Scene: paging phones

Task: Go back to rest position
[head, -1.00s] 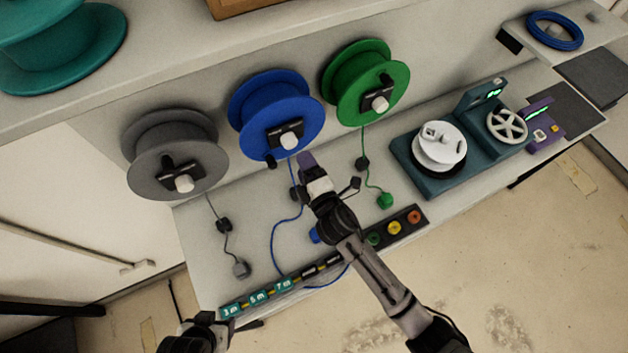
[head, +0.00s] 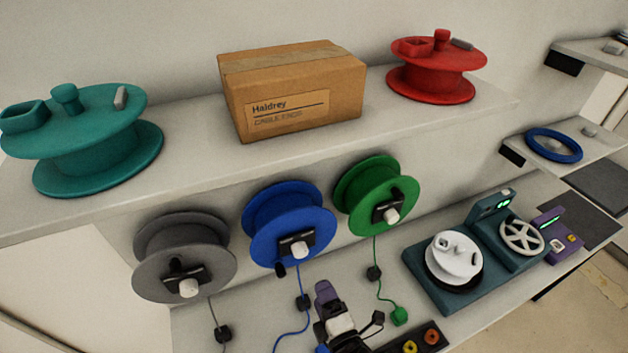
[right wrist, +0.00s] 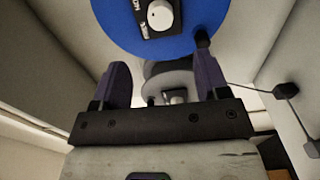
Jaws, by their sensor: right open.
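My right gripper (head: 324,292) is at the bottom middle of the head view, above the workbench, below and to the right of the blue spool (head: 287,226). In the right wrist view its two purple fingers (right wrist: 162,88) stand wide apart with nothing between them. The blue spool fills the top of that view, beyond the fingertips, with the grey spool (right wrist: 172,78) showing behind the gap. My left gripper is outside both current views.
The grey spool (head: 184,258) and green spool (head: 376,196) hang beside the blue one. A teal winder (head: 425,265) with a white reel stands right. The shelf (head: 190,150) above bears a teal spool (head: 85,140), a cardboard box (head: 295,92) and a red spool (head: 436,68).

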